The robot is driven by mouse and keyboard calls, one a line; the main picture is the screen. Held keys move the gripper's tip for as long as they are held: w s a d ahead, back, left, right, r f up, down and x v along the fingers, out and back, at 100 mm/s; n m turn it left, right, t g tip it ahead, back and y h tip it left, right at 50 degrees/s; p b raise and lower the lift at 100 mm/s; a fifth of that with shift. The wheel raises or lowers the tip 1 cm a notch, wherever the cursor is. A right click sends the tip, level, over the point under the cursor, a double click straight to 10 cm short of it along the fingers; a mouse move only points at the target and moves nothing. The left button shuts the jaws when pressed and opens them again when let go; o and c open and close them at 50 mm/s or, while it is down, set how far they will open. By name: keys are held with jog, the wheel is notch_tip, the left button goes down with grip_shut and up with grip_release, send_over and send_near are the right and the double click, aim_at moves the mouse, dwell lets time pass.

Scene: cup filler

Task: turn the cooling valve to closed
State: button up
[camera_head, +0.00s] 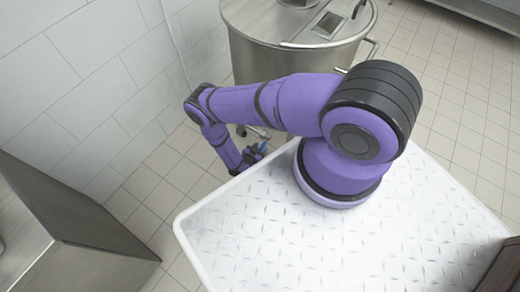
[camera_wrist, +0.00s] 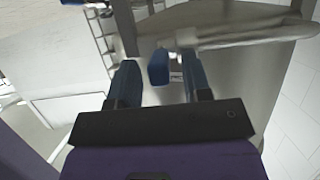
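The cooling valve appears to be the blue handle (camera_wrist: 158,68) by a pale metal pipe in the wrist view. It lies between my fingertips, closer to the left one, with gaps visible on both sides. Its markings are too small to read. My gripper (camera_wrist: 160,62) is open, its two dark blue fingers spread apart around or just short of the handle; the exact depth is unclear. In the head view my gripper (camera_head: 255,153) is low beside the large steel tank (camera_head: 285,52), near its underside, and a small blue bit shows there.
In the wrist view a pale horizontal pipe (camera_wrist: 250,33) runs just beyond my fingers, with a ladder-like metal frame (camera_wrist: 102,35) to the left. In the head view a tiled wall (camera_head: 80,75) stands left and a steel cabinet (camera_head: 75,235) at lower left. Tiled floor between is clear.

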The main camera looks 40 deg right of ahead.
jog(key=v, duration=1.1)
dwell(0.5)
